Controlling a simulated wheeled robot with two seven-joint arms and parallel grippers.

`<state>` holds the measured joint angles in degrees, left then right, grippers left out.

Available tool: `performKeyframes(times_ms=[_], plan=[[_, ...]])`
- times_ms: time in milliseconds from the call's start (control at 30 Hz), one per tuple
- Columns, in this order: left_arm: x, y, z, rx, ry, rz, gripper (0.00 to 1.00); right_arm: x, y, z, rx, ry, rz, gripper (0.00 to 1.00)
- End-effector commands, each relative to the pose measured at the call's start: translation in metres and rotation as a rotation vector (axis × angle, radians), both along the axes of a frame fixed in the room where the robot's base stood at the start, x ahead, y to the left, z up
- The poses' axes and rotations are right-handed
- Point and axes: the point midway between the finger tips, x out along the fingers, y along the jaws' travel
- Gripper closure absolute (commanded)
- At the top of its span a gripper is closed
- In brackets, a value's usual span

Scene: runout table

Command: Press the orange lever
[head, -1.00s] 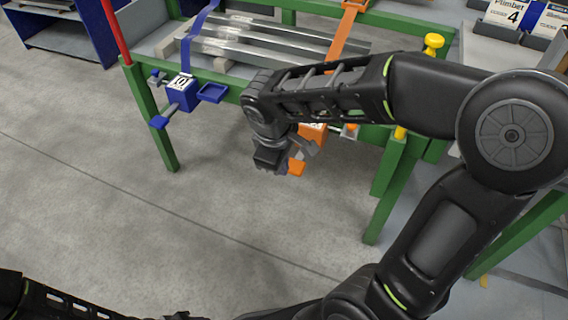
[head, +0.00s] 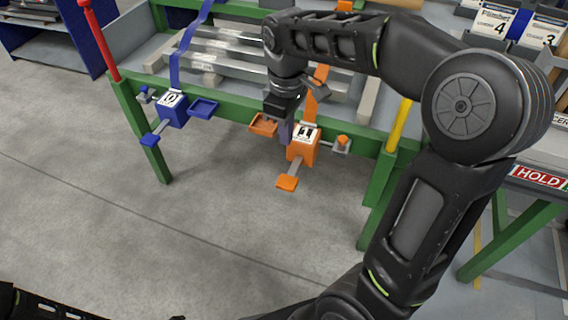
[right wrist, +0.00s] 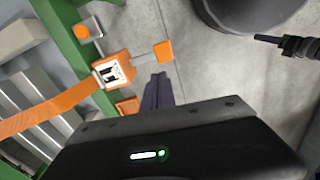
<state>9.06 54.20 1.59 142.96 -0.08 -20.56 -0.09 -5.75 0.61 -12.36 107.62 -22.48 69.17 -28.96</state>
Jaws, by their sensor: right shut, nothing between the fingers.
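The orange box (head: 302,150) with a white label marked with bars hangs on the green table's front rail. Its orange lever (head: 287,183) is a flat paddle on a grey arm, sticking out toward me below the box. In the right wrist view the lever paddle (right wrist: 164,52) is just beyond the fingertips. My right gripper (head: 285,135) points down beside the box's left side, above the lever paddle and apart from it. Its fingers (right wrist: 157,88) are shut and empty. My left gripper is out of view; part of my left arm shows at the lower left.
An orange tray (head: 263,124) and an orange knob (head: 343,140) flank the box. A blue box (head: 172,112) with its own blue paddle (head: 150,140) and tray (head: 203,108) sits further left. Metal bars (head: 235,62) lie on the table. The floor in front is clear.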

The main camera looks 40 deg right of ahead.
Motion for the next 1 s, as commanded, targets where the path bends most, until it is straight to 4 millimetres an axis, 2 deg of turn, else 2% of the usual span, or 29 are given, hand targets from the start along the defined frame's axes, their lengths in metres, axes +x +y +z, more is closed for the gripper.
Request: performKeyframes(times_ms=[167, 567, 767, 1000], plan=[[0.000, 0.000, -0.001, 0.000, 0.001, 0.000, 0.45, -0.006, 0.005, 0.003, 0.026, 0.027, 0.087, 1.00], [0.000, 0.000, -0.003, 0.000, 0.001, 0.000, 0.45, -0.006, 0.005, -0.002, 0.024, 0.029, 0.090, 1.00], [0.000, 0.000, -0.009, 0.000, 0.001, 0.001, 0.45, -0.006, 0.005, -0.023, 0.023, 0.030, 0.089, 1.00], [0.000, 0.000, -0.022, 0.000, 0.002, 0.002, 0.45, -0.007, 0.005, -0.069, 0.023, 0.031, 0.089, 1.00]])
